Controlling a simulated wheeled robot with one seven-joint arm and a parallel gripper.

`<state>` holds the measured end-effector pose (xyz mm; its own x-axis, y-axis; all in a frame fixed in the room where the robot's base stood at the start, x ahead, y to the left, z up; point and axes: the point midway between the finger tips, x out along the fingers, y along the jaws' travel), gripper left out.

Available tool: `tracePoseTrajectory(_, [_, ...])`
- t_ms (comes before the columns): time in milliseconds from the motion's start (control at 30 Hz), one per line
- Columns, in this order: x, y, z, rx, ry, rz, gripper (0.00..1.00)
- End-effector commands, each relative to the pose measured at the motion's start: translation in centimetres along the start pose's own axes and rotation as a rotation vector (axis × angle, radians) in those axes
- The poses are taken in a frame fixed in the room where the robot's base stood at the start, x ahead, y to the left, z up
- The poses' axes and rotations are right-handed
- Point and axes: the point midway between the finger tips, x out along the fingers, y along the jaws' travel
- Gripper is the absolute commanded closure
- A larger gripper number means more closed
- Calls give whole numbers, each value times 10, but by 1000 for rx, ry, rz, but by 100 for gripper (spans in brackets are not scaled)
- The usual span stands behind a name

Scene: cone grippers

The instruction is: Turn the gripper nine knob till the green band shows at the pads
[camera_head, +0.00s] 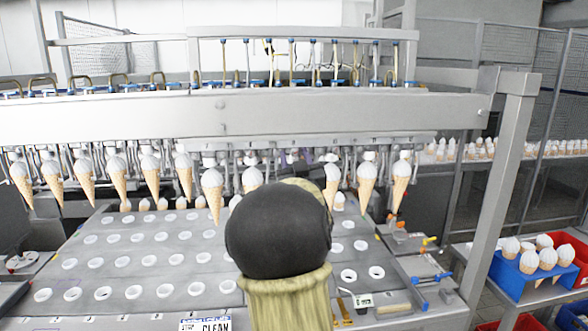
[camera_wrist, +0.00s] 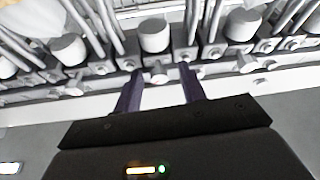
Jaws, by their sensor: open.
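In the wrist view my gripper (camera_wrist: 160,78) is open, its two dark purple fingers spread apart and pointing at a row of metal cone-gripper mechanisms. A small pale knob (camera_wrist: 157,73) shows between the fingertips, below a white cylinder (camera_wrist: 155,36). The fingers do not appear closed on it; I cannot tell whether they touch it. No number is readable there, so I cannot tell which is gripper nine. No green band is discernible at any pads. In the head view my arm hides the middle of the row of hanging cones (camera_head: 212,190) and most of my gripper.
A long grey beam (camera_head: 240,117) crosses above the cones. Below lies a grey plate (camera_head: 130,258) with rows of white-ringed holes. A "CLEAN" sign (camera_head: 205,325) is at its front.

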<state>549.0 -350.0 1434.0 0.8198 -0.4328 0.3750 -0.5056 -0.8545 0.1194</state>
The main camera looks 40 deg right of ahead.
Motion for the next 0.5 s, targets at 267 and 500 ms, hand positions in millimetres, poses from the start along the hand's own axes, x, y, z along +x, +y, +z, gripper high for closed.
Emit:
tracePoseTrajectory(267, [-29,0,3,3,1,1,59])
tracePoseTrajectory(500, [-72,2,3,1,1,4,59])
